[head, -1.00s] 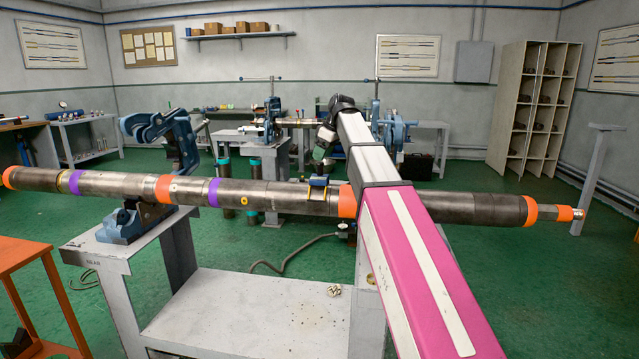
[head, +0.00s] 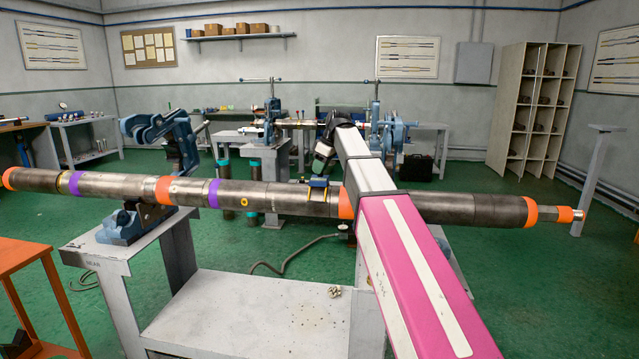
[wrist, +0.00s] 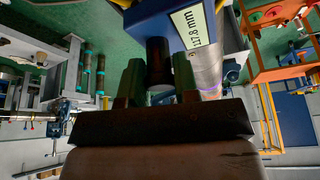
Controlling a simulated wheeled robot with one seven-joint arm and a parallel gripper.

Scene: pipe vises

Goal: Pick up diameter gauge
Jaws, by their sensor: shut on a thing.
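The diameter gauge (head: 318,183) has a blue body and yellow prongs. In the head view it sits at the long pipe (head: 270,197), prongs across the pipe's near face; whether it touches the pipe is unclear. In the wrist view the gauge's blue body (wrist: 148,27) fills the top middle, with a display partly readable as 117.8 mm. My gripper (wrist: 158,72) is shut on the gauge, its greenish fingers either side of a dark grip part. In the head view my gripper (head: 320,170) is small, just above the gauge.
The pipe has orange and purple bands and rests in a blue vise (head: 130,222) on a grey stand at left. A grey bench top (head: 250,310) lies below. An orange table (head: 20,255) stands at left. My arm crosses over the pipe at right.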

